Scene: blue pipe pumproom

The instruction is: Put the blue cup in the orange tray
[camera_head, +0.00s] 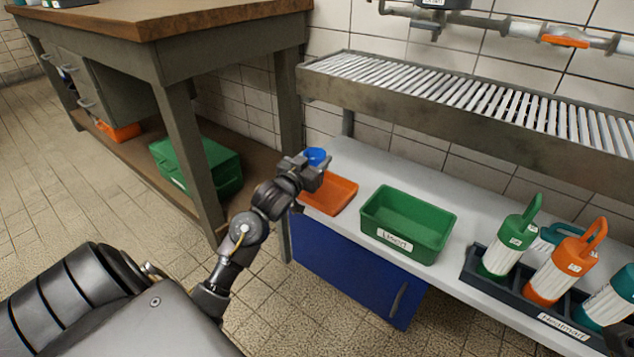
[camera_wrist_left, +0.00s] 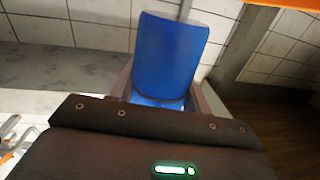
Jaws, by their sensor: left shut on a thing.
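The blue cup (camera_head: 316,155) shows just beyond my left gripper (camera_head: 312,170) in the head view, partly hidden by it. In the left wrist view the blue cup (camera_wrist_left: 170,55) stands between the two fingers, and the left gripper (camera_wrist_left: 165,95) is shut on it. The orange tray (camera_head: 340,193) lies on the white counter, right beside and below the gripper. The tray's left part is hidden by the gripper, and its visible inside is empty.
A green labelled bin (camera_head: 408,225) stands right of the tray. Further right, a dark rack (camera_head: 520,305) holds several green, orange and teal containers. A slatted metal shelf (camera_head: 470,100) runs above the back of the counter. A wooden workbench (camera_head: 160,20) stands at the left.

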